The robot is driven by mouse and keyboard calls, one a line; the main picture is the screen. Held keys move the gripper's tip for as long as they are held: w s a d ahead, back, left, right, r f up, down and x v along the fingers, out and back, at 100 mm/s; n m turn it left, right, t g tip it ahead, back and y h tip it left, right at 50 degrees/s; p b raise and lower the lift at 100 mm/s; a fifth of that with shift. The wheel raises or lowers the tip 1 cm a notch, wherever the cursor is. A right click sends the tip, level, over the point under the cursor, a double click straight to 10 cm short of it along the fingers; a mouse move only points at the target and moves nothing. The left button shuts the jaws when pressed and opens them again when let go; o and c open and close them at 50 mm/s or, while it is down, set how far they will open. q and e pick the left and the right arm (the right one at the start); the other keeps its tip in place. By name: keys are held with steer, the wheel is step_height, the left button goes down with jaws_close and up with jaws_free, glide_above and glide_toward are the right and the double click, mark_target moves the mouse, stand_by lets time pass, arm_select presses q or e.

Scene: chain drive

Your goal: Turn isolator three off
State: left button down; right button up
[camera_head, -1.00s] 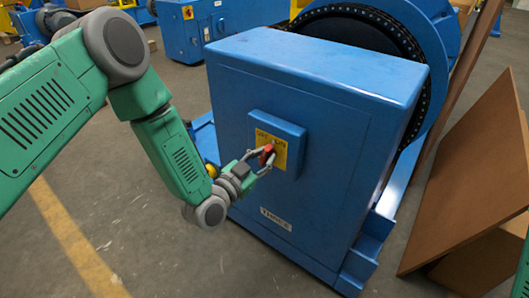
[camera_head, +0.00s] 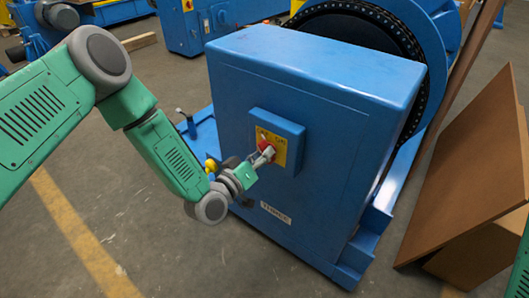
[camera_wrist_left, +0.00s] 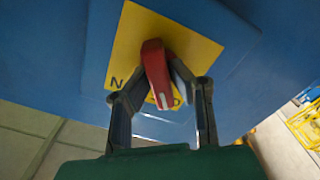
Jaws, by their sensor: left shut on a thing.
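The isolator is a red rotary handle (camera_wrist_left: 157,72) on a yellow plate (camera_wrist_left: 190,40). It is on the front of a blue cabinet (camera_head: 310,80) with a label reading "THREE" (camera_head: 275,214). My left gripper (camera_head: 264,155) reaches the handle from the lower left and is shut on it. In the left wrist view the two fingers (camera_wrist_left: 160,95) stand on either side of the handle, which is slightly tilted. The fingers and hand hide part of the plate's lettering. My right gripper is out of view; only a bit of green arm shows at the right edge.
A large blue wheel housing with a black chain (camera_head: 360,28) stands behind the cabinet. Brown boards (camera_head: 465,170) lean at the right. Another blue cabinet (camera_head: 200,25) stands at the back. The floor at lower left is clear, with a yellow line (camera_head: 75,230).

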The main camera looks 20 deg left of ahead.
arm_select(q)
steer(key=shift+s+f+n, duration=0.1)
steer(key=shift+f+n, duration=0.1)
steer(key=shift+n, duration=0.6)
steer(key=c, duration=1.5)
jaws_free()
steer(key=shift+a, duration=0.1)
steer(key=shift+r, duration=0.1)
steer(key=v, duration=1.2)
